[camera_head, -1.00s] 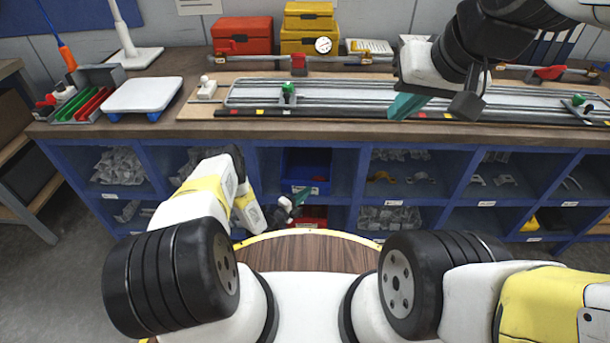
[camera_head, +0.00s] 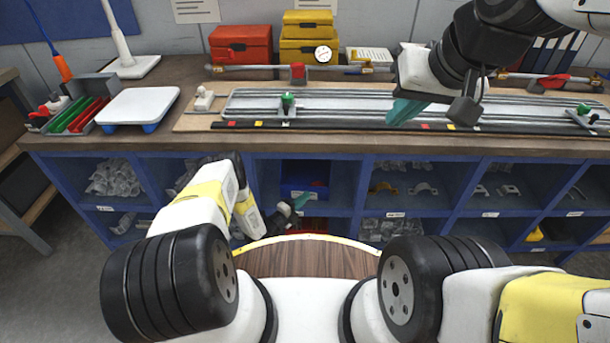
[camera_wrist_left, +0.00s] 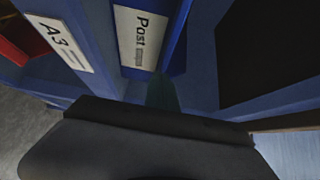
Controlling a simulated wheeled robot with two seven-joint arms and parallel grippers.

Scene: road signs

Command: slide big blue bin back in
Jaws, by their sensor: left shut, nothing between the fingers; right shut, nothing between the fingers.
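The big blue bin (camera_head: 305,175) sits in an upper compartment of the blue shelf under the bench. Its front carries a white "Post" label, and the bin front (camera_wrist_left: 175,55) fills the upper middle of the left wrist view. My left gripper (camera_head: 300,202) is shut and empty, just below and in front of the bin's front. Its teal fingertip (camera_wrist_left: 162,95) points at the bin just below the label; I cannot tell whether it touches. My right gripper (camera_head: 405,111) is shut and empty, raised over the bench's front edge.
The shelf edge (camera_wrist_left: 90,85) with an "A3" label lies beside the bin. A red bin (camera_head: 313,224) sits in the compartment below, partly hidden by my round base. Neighbouring compartments hold grey and yellow parts. The bench top (camera_head: 400,143) overhangs the shelf and carries a long rail fixture.

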